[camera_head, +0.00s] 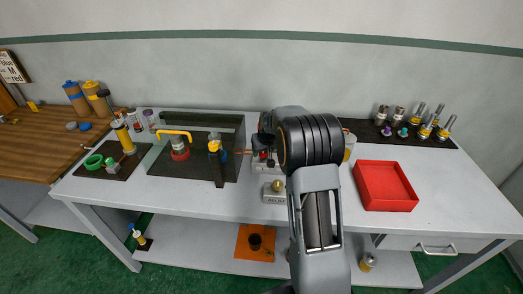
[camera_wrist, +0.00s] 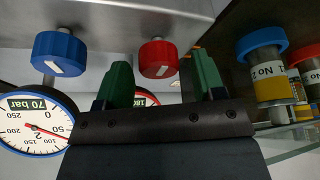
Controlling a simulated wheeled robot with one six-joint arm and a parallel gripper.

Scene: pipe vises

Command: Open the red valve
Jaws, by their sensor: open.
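In the wrist view the red valve knob (camera_wrist: 158,59) hangs under a grey metal block (camera_wrist: 130,18) and has a white pointer mark. My gripper (camera_wrist: 161,68) is open and empty. Its two green fingers stand left and right of the red knob in the picture, with a gap on both sides. How far their tips are from it in depth I cannot tell. A blue knob (camera_wrist: 60,54) sits to the left of the red one. In the head view my arm covers part of the valve unit (camera_head: 261,165), and the knobs are too small to make out.
A gauge reading "70 bar" (camera_wrist: 32,122) is below the blue knob; a second, red-rimmed gauge (camera_wrist: 148,99) is partly hidden behind my gripper. Lidded jars (camera_wrist: 268,75) stand close on the right. On the table a red tray (camera_head: 385,187) lies right of my arm.

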